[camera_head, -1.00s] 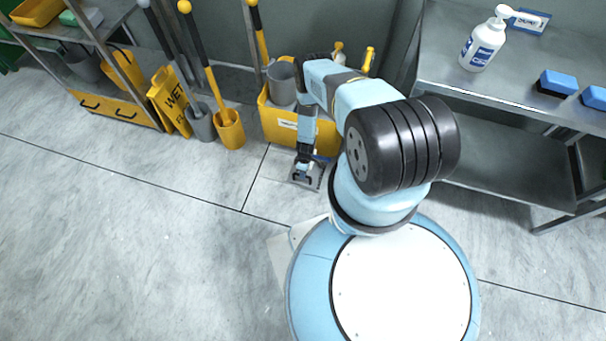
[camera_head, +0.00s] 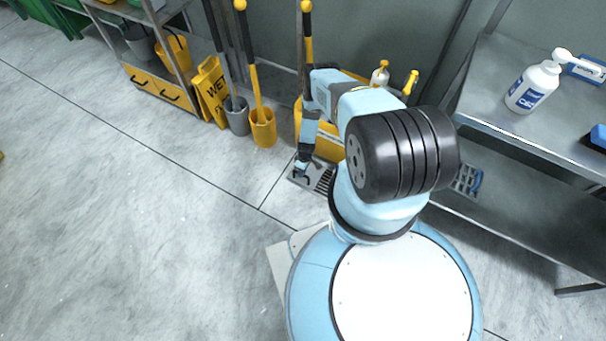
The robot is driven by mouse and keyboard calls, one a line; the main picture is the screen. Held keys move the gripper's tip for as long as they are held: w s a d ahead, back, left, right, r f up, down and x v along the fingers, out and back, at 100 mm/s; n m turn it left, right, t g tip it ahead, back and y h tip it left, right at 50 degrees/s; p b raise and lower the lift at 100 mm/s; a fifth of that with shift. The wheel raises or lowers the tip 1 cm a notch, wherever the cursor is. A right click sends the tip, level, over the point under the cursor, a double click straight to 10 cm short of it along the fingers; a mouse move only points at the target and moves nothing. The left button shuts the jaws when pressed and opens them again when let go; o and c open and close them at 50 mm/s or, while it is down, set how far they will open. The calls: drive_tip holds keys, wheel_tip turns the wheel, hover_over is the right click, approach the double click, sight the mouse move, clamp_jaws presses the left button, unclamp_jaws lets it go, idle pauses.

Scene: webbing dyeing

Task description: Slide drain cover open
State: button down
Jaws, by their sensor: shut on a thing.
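The drain cover (camera_head: 300,180) is a small flat grey plate on the floor, in front of the yellow bucket. Dark slots of a grate (camera_head: 324,181) show just right of the plate. My gripper (camera_head: 301,172) reaches down onto the plate and is shut on the drain cover. The jaws and the part they hold are small in this view, so the exact grip is hard to see. My arm hides the floor to the right of the grate.
The yellow bucket (camera_head: 327,146) stands right behind the drain. Mops in a yellow pot (camera_head: 263,130) and a grey pot (camera_head: 238,118) stand to its left, beside a wet-floor sign (camera_head: 211,92). A steel bench (camera_head: 520,135) is at right. Floor at left is clear.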

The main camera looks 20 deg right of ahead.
drive_tip(key=shift+w, duration=0.25)
drive_tip(key=c, duration=1.1)
unclamp_jaws()
drive_tip(key=shift+s, duration=0.1)
drive_tip(key=shift+r, duration=0.15)
wheel_tip(320, 180, up, 13)
drive_tip(key=w+d, duration=0.1)
drive_tip(key=d, duration=0.1)
drive_tip(key=shift+w, duration=0.35)
drive_tip(key=shift+r, duration=0.1)
